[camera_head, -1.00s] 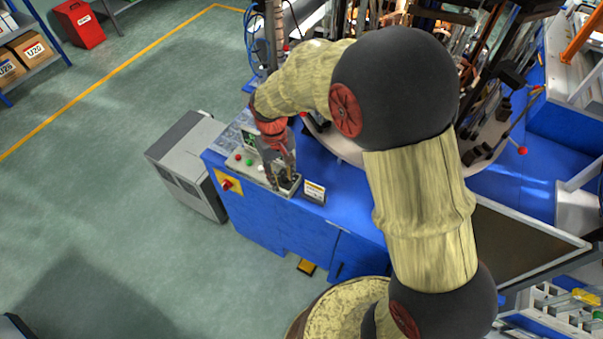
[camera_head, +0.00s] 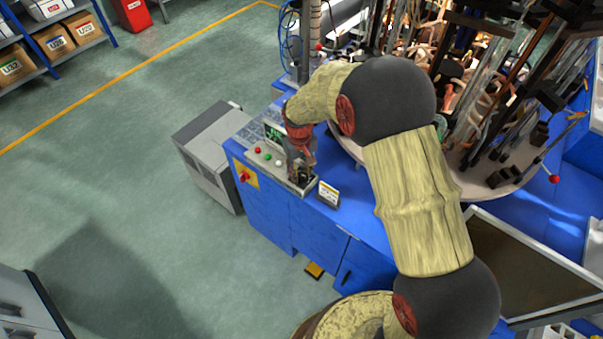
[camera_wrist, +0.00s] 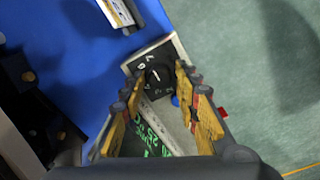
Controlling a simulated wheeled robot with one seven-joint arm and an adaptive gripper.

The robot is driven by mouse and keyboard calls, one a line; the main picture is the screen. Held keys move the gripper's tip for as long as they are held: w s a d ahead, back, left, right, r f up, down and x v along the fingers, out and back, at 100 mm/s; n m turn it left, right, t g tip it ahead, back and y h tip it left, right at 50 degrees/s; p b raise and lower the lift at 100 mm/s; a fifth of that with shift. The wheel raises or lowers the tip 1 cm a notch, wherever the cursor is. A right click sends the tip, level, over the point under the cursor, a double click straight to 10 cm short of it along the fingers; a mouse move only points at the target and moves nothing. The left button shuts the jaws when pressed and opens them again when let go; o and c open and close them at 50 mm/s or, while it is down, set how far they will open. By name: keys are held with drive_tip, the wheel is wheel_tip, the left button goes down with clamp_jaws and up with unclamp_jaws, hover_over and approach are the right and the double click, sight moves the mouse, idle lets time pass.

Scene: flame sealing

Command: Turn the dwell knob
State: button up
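The dwell knob (camera_wrist: 158,75) is a round black dial with a white pointer line on a dark plate, seen in the wrist view. It sits at the end of a grey control panel (camera_wrist: 178,128). My gripper (camera_wrist: 154,88) is open, with its yellow-padded fingers spread to either side of the panel below the knob in the picture. No contact with the knob is visible. In the head view my gripper (camera_head: 302,172) points down over the panel's right end, and it largely hides the knob there.
The panel (camera_head: 250,160) carries red, green and white buttons on a blue machine (camera_head: 320,232). A small sign (camera_head: 328,193) stands close to the right of my gripper. A red switch on a yellow plate (camera_head: 246,175) is on the machine's side. A grey cabinet (camera_head: 205,150) stands left.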

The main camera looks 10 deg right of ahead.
drive_tip(key=shift+f, duration=0.1)
drive_tip(key=shift+c, duration=0.8)
clamp_jaws()
